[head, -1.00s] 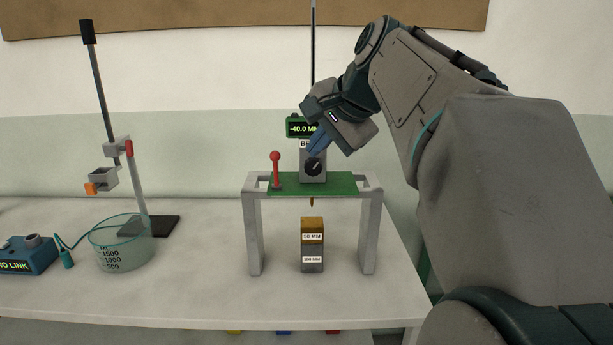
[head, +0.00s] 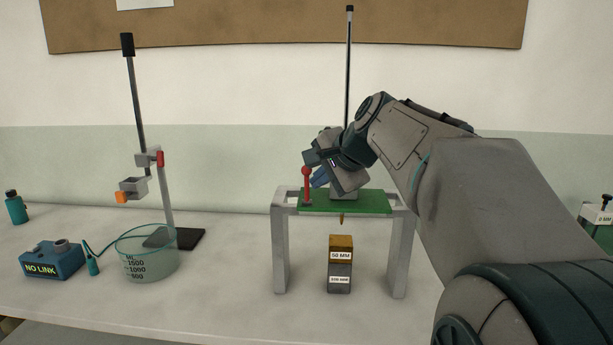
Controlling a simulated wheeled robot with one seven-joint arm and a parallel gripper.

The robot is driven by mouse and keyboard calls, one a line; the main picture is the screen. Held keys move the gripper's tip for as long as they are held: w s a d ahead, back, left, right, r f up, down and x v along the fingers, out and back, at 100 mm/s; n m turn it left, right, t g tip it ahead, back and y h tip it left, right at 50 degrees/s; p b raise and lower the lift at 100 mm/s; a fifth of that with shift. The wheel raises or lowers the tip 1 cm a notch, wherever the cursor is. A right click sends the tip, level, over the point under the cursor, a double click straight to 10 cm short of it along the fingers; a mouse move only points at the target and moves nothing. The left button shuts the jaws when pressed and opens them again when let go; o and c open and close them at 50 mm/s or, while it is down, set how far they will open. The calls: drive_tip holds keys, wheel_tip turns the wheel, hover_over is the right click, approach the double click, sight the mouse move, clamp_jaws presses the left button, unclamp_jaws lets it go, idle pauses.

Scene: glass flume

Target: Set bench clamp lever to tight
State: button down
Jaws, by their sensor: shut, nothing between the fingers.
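A red lever (head: 307,188) with a ball knob stands about upright at the left end of a green plate (head: 370,203). The plate lies on top of a grey bench frame (head: 280,255). No label on the lever can be read; it looks like the clamp lever. My gripper (head: 317,180) has blue fingers, is shut and empty, and points down and left just right of the lever. Whether the fingers touch the lever cannot be told. My gripper and wrist hide most of the grey dial block (head: 343,196) behind them.
A labelled block (head: 340,270) stands under the frame. To the left are a glass beaker (head: 148,262), a blue "NO LINK" box (head: 52,261) and a rod stand (head: 167,200) with a clamp. The bench (head: 215,295) is clear in front of the frame.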

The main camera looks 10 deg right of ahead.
drive_tip(key=shift+w+a+r, duration=0.1)
drive_tip(key=shift+w+a, duration=0.1)
drive_tip(key=shift+w, duration=0.45)
